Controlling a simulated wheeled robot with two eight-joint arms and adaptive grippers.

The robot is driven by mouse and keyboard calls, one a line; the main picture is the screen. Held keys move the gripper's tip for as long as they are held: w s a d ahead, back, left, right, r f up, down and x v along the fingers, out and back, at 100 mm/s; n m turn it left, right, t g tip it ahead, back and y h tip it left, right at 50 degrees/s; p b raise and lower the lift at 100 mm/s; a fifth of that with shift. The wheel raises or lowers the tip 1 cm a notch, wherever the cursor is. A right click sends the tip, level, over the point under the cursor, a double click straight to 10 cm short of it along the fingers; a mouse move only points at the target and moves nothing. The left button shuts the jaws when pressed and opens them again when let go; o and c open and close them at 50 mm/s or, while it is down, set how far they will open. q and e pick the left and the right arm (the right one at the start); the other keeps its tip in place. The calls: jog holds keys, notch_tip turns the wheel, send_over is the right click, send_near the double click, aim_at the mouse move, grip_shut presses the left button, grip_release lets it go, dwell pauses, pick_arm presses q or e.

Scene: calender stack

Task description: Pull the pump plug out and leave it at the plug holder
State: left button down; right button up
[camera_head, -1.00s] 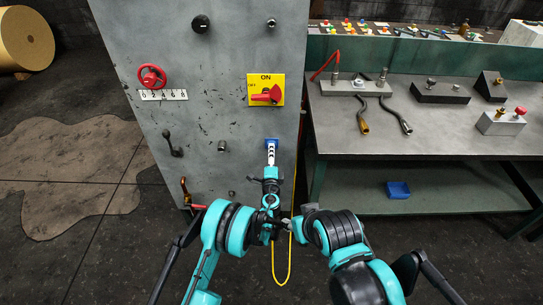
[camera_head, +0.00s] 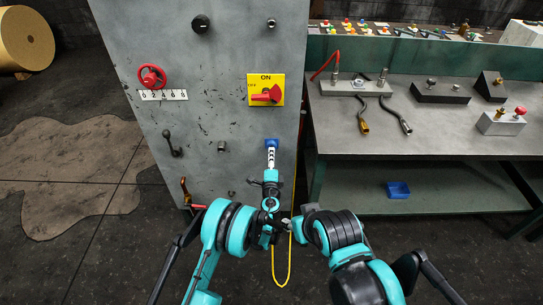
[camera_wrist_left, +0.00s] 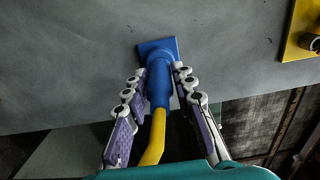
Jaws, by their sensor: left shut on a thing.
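The blue pump plug (camera_wrist_left: 158,85) is at a square blue socket plate (camera_wrist_left: 156,45) on the grey panel; in the left wrist view its front end meets the plate, and I cannot tell how deep it sits. A yellow cable (camera_wrist_left: 154,140) runs from its back. My left gripper (camera_head: 271,156) is shut on the plug, with the fingers (camera_wrist_left: 165,78) on both sides of its body. In the head view the gripper hides most of the plug below the socket plate (camera_head: 272,143). My right gripper (camera_head: 287,224) is beside the left wrist, small and partly hidden. I cannot pick out the plug holder.
The panel (camera_head: 225,80) has a yellow switch plate (camera_head: 279,90) above the socket and a red handwheel (camera_head: 151,77). The yellow cable hangs in a loop (camera_head: 288,270). The workbench (camera_head: 380,140) stands to the right, with a blue bin (camera_head: 398,189) on its lower shelf.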

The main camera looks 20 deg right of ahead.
pick_arm(q)
jog(key=shift+v, duration=1.35)
